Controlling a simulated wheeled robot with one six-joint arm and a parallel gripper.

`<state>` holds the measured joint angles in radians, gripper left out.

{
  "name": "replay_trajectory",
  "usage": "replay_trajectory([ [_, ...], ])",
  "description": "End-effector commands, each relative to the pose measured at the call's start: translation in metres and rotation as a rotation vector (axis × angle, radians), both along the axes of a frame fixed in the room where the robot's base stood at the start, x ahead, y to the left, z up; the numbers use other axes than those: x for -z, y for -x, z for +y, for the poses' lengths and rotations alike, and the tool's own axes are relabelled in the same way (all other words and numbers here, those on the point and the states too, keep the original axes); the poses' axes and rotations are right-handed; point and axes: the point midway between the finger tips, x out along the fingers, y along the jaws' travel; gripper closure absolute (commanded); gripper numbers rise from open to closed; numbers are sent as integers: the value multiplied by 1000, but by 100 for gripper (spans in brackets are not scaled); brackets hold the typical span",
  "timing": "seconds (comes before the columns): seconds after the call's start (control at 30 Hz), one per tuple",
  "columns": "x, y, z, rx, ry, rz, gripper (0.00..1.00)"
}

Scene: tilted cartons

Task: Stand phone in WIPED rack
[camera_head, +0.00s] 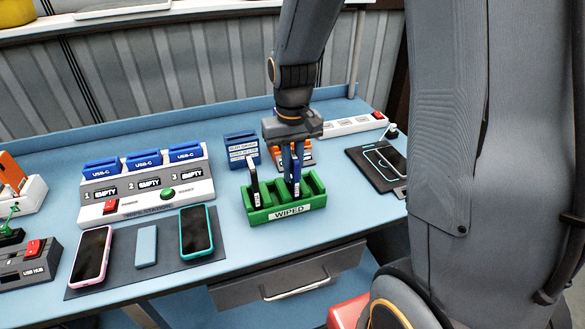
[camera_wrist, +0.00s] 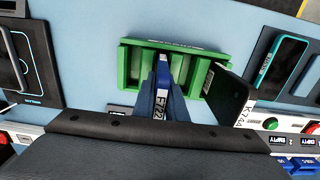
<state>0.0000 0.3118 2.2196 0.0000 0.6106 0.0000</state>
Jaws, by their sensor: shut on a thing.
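The green WIPED rack (camera_head: 290,213) stands on the blue bench, with several upright slots; it also shows in the wrist view (camera_wrist: 133,65). My gripper (camera_head: 292,168) points down over its middle and is shut on a blue-edged phone (camera_head: 297,180). In the wrist view, the phone (camera_wrist: 164,72) is between the fingers (camera_wrist: 160,98) with a white label. It is upright and its lower end is among the rack's slots; I cannot tell whether it touches the bottom. A dark phone (camera_head: 254,190), labelled K74-something in the wrist view (camera_wrist: 228,95), stands in the leftmost slot in the head view.
A dark mat (camera_head: 122,272) left of the rack bears a pink phone (camera_head: 91,256), a pale blue block (camera_head: 146,247) and a teal phone (camera_head: 196,230). A white USB-C station (camera_head: 150,200) stands behind it. A black pad (camera_head: 372,167) with a phone lies right. A blue holder (camera_head: 242,149) stands behind the rack.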

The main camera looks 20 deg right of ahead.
Motion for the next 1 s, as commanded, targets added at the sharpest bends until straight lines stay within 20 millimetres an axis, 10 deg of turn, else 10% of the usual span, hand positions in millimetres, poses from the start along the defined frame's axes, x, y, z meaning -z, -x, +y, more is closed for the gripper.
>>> replay_trajectory([
  [0.37, 0, 0, 0, 0, 0, -1, 100],
  [0.5, 0, 0, 0, 0, 0, -1, 67],
  [1.0, -18, -2, 0, 0, 0, -6, 67],
])
